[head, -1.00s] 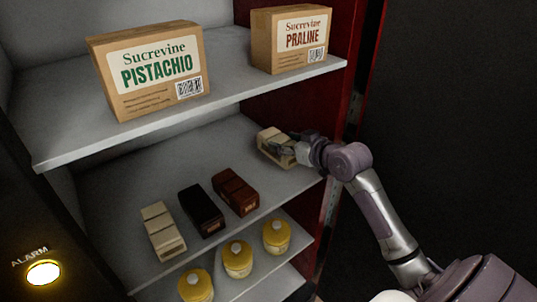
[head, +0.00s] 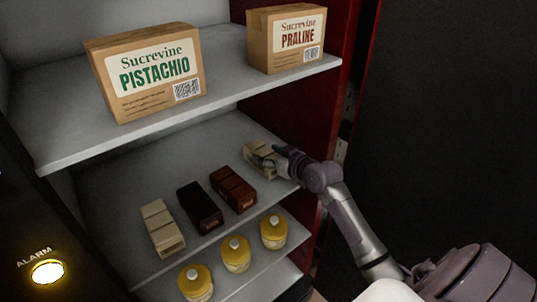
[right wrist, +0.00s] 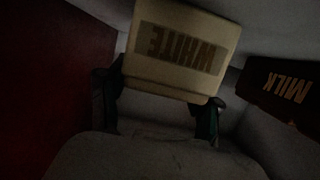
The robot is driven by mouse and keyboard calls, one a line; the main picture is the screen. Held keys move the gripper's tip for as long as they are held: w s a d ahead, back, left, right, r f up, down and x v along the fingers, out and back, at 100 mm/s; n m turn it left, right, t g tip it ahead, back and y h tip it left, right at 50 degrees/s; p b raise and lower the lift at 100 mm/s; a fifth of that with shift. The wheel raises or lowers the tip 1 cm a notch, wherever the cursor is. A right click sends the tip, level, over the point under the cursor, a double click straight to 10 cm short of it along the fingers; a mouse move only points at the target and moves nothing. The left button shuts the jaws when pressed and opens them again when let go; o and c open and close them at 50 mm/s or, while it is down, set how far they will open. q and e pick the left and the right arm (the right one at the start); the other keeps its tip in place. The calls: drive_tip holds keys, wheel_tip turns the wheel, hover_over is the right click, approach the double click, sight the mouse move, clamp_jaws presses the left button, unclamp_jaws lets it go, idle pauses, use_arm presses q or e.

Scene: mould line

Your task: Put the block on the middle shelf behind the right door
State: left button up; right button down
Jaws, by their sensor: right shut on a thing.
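A cream block (head: 261,152) is in my right gripper (head: 270,161), at the right end of the row on the middle shelf (head: 105,190). In the right wrist view the block (right wrist: 180,52) shows the word WHITE upside down, with the fingers of my right gripper (right wrist: 158,105) at its two sides. The block is level with the row, at or just above the shelf; I cannot tell whether it touches. My left gripper is not in view.
Left of it on the same shelf lie a brown block (head: 233,189), a dark block (head: 200,207) and another cream block (head: 162,229). PISTACHIO (head: 150,78) and PRALINE (head: 287,40) boxes stand above. Yellow-topped jars (head: 236,254) stand below. A red side wall (head: 290,122) is close on the right.

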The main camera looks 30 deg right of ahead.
drive_tip(key=shift+c, duration=1.1)
unclamp_jaws()
drive_tip(key=shift+r, duration=0.1)
drive_tip(key=b+v, duration=0.1)
drive_tip(key=v, duration=1.1)
drive_tip(key=shift+b, duration=0.4)
